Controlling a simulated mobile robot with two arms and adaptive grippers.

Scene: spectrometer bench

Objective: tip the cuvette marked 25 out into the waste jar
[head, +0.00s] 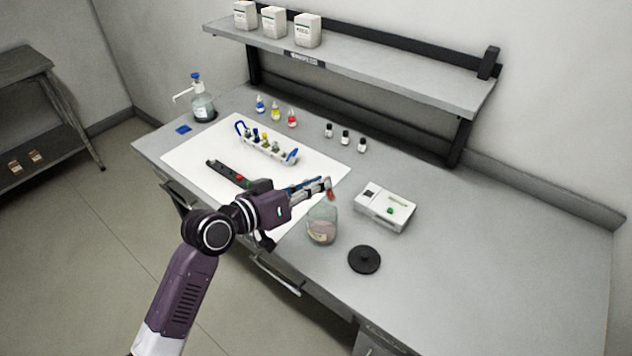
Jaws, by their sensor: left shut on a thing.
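My left gripper (326,186) reaches in over the white mat and is shut on a small cuvette (331,195) with red in it. The cuvette is just above the mouth of the waste jar; its exact tilt and its mark are too small to read. The waste jar (321,224) is clear glass with some pinkish content low down, and stands open on the bench just below the gripper. A round black lid (364,260) lies on the bench to the jar's right. My right gripper is not in view.
A rack (283,155) with several coloured cuvettes stands on the white mat (200,157), with a black strip holder (226,172) in front. A white instrument (386,207) sits right of the jar. Dropper bottles (276,111) stand behind. The right side of the bench is clear.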

